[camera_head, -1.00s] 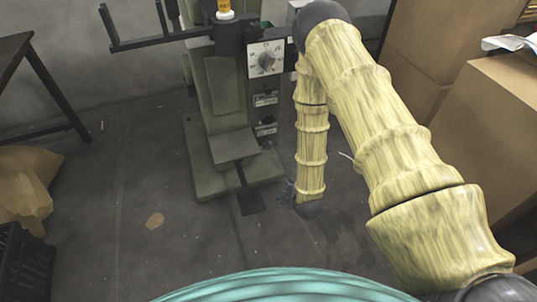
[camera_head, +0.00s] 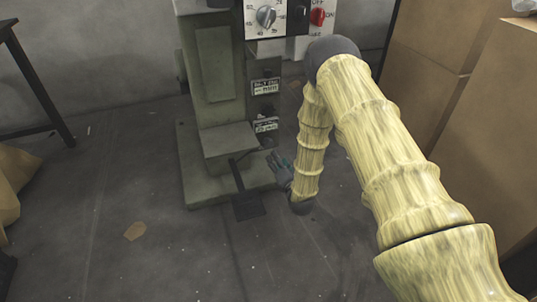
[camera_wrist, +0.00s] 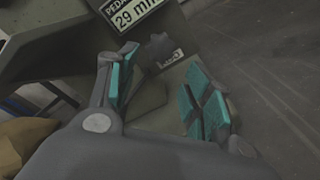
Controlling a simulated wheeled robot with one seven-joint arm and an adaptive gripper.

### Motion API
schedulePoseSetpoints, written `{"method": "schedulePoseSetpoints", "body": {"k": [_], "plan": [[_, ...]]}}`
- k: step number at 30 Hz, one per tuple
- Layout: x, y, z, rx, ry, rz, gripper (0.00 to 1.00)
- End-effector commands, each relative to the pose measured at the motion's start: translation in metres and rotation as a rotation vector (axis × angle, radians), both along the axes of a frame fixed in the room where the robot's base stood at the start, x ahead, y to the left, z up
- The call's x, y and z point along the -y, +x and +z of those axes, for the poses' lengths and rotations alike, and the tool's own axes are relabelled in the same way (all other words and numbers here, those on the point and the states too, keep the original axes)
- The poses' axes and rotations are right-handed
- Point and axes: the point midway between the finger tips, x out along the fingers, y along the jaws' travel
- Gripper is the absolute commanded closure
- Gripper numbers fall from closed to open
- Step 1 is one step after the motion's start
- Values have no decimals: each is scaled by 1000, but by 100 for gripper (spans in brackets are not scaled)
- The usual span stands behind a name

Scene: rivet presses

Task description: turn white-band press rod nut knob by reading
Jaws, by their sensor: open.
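A grey-green press (camera_head: 215,75) stands ahead; its top is cut off and no white band shows. Two label plates sit on its side: an upper one (camera_head: 265,86) and a lower one (camera_head: 266,126). In the wrist view, a plate reading "PEDA… 29 mm" (camera_wrist: 137,12) shows at the top, partly cut off. Below it, a dark lobed knob (camera_wrist: 160,46) sits beside a smaller label (camera_wrist: 171,59). My gripper (camera_wrist: 158,92) is open and empty, its teal pads apart, below the knob in the picture. It also shows in the head view (camera_head: 281,168), low beside the press.
A grey dial knob (camera_head: 266,16) and a red OFF/ON knob (camera_head: 317,16) are on the press's upper panel. A dark pedal plate (camera_head: 248,207) lies before the base. Cardboard boxes (camera_head: 440,60) stand right; a dark table leg (camera_head: 45,90) is left.

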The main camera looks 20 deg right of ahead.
Motion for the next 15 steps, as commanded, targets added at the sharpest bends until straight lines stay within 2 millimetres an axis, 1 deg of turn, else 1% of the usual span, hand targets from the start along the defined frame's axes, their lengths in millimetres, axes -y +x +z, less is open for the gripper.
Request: {"method": "schedulePoseSetpoints", "body": {"k": [1,6,11,15], "plan": [[1,5,-9,22,-30,2,50],[4,15,-7,72,-109,6,50],[4,22,-7,85,-127,5,50],[4,38,-7,87,-125,4,50]]}}
